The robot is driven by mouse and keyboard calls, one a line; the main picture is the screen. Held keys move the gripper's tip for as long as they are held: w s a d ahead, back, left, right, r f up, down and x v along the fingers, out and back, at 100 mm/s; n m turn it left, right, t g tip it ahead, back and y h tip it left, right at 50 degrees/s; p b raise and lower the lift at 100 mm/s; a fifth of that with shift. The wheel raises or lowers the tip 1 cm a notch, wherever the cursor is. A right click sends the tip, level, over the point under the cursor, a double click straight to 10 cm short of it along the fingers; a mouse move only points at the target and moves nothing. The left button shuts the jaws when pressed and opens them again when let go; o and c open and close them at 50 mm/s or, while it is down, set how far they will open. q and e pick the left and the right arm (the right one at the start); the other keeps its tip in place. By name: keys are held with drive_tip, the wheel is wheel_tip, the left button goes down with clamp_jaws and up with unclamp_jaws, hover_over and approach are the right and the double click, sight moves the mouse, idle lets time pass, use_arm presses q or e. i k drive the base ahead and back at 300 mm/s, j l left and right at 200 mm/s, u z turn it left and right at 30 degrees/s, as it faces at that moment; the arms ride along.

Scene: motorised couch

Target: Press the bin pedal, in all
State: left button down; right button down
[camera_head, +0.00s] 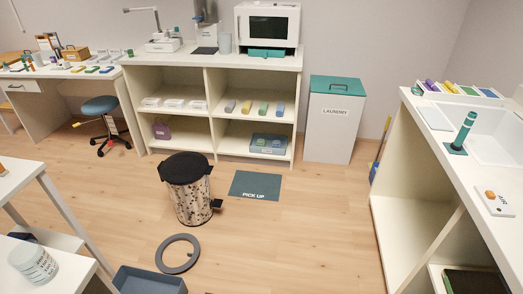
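The bin (189,196) stands upright on the wooden floor in front of the shelf unit. Nothing touches the pedal. Neither my left nor my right gripper shows in this view.
A teal "PICK UP" mat (256,185) lies right of the bin. A grey ring (178,254) and a grey-blue tub (148,281) lie in front. A laundry box (331,125) stands at the back. A white counter (430,185) stands right; the floor between is free.

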sight(217, 203)
drive_tip(key=i, duration=0.7)
drive_tip(key=i+l, duration=0.15)
drive_tip(key=i, duration=0.55)
drive_tip(key=i+u, duration=0.5)
drive_tip(key=u, duration=0.25)
drive_tip(key=i+l+u, duration=0.15)
drive_tip(key=u, duration=0.2)
drive_tip(key=i+l, duration=0.05)
drive_tip(key=i, duration=0.05)
